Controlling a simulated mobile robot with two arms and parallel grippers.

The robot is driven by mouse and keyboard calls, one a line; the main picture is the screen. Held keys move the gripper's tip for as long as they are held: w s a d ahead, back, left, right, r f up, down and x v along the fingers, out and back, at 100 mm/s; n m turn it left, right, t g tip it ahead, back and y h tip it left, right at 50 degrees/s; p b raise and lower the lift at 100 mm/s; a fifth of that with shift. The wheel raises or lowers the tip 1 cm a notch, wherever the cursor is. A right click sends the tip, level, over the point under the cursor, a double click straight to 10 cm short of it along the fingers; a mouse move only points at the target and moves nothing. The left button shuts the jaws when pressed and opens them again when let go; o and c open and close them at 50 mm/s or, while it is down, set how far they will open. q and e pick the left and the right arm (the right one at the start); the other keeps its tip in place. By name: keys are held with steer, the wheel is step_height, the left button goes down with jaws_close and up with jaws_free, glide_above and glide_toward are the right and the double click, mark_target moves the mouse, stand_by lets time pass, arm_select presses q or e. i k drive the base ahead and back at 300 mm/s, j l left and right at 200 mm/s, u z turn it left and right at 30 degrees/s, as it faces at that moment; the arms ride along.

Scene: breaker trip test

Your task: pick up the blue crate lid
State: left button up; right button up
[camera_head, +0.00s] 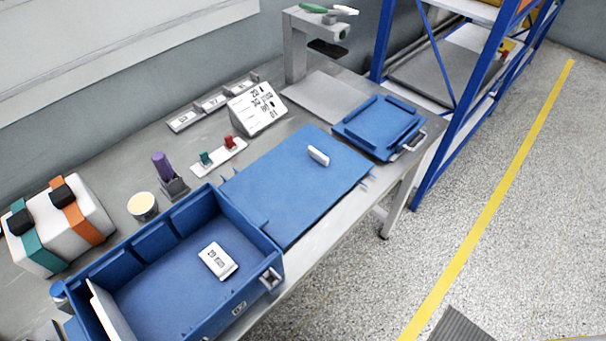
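A blue rimmed piece that looks like the crate lid (378,126) lies flat on the far right end of the workbench. It has raised bars along its edges and a light metal latch or handle at its right side. The open blue crate (262,242) stands at the lower left of the bench, with a white breaker-like block (218,261) on its floor. A flat blue panel (290,190) lies between the crate and the lid, with a small white piece (318,156) on it. Neither of my grippers shows in the head view.
Behind the panel are a white label stand (257,108), a holder with red and green pieces (218,157) and a grey metal stand (296,50). White boxes with straps (80,215) sit far left. A blue shelf rack (450,150) stands right of the bench, beside open floor.

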mark_target(293, 184)
steer(key=l+z, duration=0.15)
steer(key=l, duration=1.45)
